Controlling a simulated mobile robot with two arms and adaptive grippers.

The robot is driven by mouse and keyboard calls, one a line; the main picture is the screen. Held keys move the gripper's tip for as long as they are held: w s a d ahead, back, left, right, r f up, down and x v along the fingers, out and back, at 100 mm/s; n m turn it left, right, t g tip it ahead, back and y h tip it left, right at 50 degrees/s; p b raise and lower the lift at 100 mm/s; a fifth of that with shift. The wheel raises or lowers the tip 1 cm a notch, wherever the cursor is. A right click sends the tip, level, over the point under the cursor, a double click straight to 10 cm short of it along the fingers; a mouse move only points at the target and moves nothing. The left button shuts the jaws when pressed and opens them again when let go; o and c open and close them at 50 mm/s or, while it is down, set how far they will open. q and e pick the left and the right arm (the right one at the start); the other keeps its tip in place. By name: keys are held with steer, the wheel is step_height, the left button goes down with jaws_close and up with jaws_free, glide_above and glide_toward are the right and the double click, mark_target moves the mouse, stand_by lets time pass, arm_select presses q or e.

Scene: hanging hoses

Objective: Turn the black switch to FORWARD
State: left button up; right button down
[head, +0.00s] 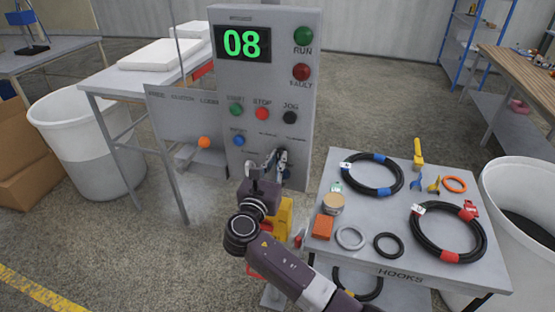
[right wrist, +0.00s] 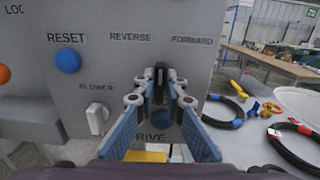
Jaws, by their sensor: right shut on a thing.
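The grey control panel (head: 265,80) stands upright before me. Its black switch (right wrist: 160,92) is above the DRIVE label in the right wrist view, with REVERSE printed up to the left and FORWARD up to the right. My right gripper (head: 281,160) reaches to the lower part of the panel. In the right wrist view its fingers (right wrist: 162,78) are shut on the black switch, one on each side. The switch looks roughly upright between the two labels, though the fingers hide much of it. My left gripper is not in view.
A white BLOWER knob (right wrist: 97,118) and a blue RESET button (right wrist: 68,61) are left of the switch. A hook table (head: 400,258) with coiled hoses stands close on the right. A white bin (head: 88,140) stands at the left.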

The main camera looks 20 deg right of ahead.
steer(key=shift+f+m, duration=0.1)
steer(key=shift+m, duration=0.2)
steer(key=shift+s+d+m+b, duration=0.1)
steer(key=shift+m+b, duration=1.25)
steer(key=shift+m, duration=0.75)
steer(key=shift+d+m+b, duration=0.1)
steer(key=shift+m+b, duration=1.25)
steer(key=shift+m, duration=0.75)
steer(key=c, duration=2)
jaws_free()
